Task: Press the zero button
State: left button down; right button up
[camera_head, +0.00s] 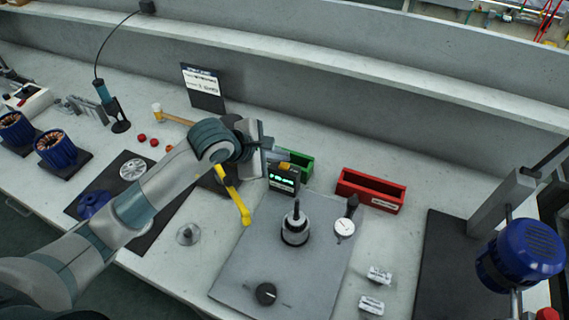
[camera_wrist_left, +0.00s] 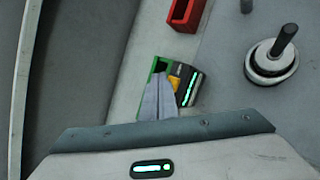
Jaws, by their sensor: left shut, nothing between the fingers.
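A small black display box (camera_head: 284,181) with lit green digits stands at the back edge of the grey plate. It also shows in the left wrist view (camera_wrist_left: 186,84), with a yellow patch (camera_wrist_left: 174,84) on its side or top that may be the button. My left gripper (camera_head: 283,162) is over the box in the head view. In the left wrist view its shut, empty fingers (camera_wrist_left: 158,90) point at the box and overlap its left side. I cannot tell whether they touch it. The fingers partly hide the box and the yellow patch. My right gripper is not in view.
A green bin (camera_head: 302,161) lies right behind the box, and a red bin (camera_head: 369,190) is to the right. A yellow-handled tool (camera_head: 233,197) lies left.

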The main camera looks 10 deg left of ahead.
pick_arm(q)
notch_tip(320, 180, up, 5)
jog(key=shift+p, duration=1.2)
dwell(0.4)
